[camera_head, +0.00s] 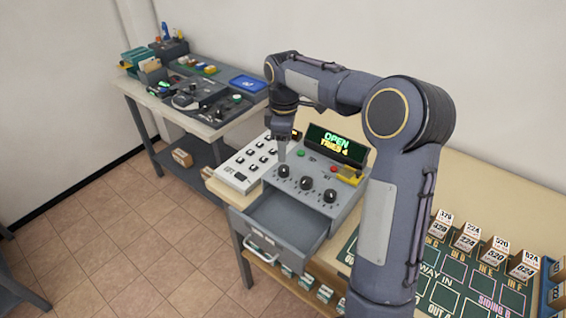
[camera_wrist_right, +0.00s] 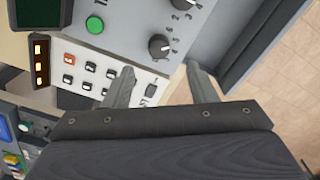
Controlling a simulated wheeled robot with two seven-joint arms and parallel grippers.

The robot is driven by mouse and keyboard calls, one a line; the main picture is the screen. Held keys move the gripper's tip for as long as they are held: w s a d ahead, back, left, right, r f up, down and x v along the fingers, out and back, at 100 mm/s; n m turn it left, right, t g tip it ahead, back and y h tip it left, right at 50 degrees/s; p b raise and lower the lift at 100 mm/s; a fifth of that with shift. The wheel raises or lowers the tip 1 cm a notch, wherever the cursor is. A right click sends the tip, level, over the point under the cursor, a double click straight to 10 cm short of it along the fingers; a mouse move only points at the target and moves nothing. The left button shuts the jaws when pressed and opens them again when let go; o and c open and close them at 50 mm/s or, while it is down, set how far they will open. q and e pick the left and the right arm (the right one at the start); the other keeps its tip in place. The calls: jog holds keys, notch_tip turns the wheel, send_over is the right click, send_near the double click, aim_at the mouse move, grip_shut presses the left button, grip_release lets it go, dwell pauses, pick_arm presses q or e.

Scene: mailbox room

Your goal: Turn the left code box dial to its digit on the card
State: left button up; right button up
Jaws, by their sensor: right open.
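The grey code box (camera_head: 318,216) stands on the table with three black dials in a row. Its left dial (camera_head: 284,171) is just under my right gripper (camera_head: 282,152); the middle dial (camera_head: 307,184) and right dial (camera_head: 330,196) are clear of it. In the right wrist view, the left dial (camera_wrist_right: 160,46) lies just beyond the spread fingertips of my right gripper (camera_wrist_right: 160,72), with nothing between them. The dial's exact setting is too small to read. I cannot make out the card with the digits. My left gripper is out of view.
The display (camera_head: 337,144) reads "OPEN" and "TRIES 4". A grey drawer (camera_head: 290,222) stands open below the dials. A white keypad panel (camera_head: 247,166) sits left of the box. Numbered blocks (camera_head: 467,237) stand on a green board at right. My arm hides part of the table.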

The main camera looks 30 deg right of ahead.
aim_at(284, 168)
notch_tip(284, 168, down, 8)
jog(key=shift+r, duration=0.1)
dwell(0.4)
jog(key=c, duration=1)
jog(key=shift+m, duration=0.3)
jog(key=m, duration=0.3)
jog(key=shift+w+m, duration=0.1)
jog(key=shift+m, duration=1.9)
